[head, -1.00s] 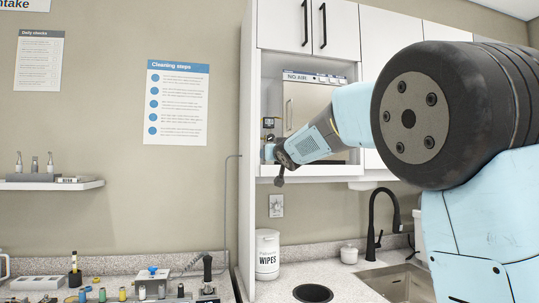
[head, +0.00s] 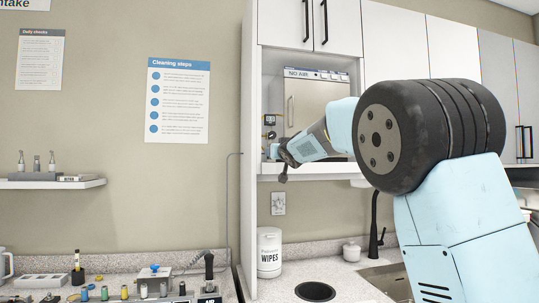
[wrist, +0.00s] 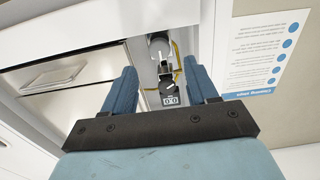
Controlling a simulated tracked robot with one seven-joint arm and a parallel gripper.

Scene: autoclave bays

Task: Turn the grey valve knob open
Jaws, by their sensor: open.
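In the wrist view a small dark grey knob (wrist: 167,88) with a pale mark shows between my fingers, beside a black display (wrist: 169,101). A larger grey rounded part (wrist: 160,48) shows near it; I cannot tell for sure which of the two is the valve knob. My gripper (wrist: 160,68) is open and empty, one finger on each side of this fitting, with no clear contact. In the head view my gripper (head: 270,152) is at the left side of the cabinet bay, just below the display (head: 270,120); my wrist partly hides the fitting.
A steel-fronted autoclave (head: 315,100) with a vertical handle fills the bay to the right. The white cabinet side wall (head: 249,190) stands close on the left. A yellow hose (wrist: 178,58) runs by the fitting. A wipes tub (head: 269,255) stands on the counter below.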

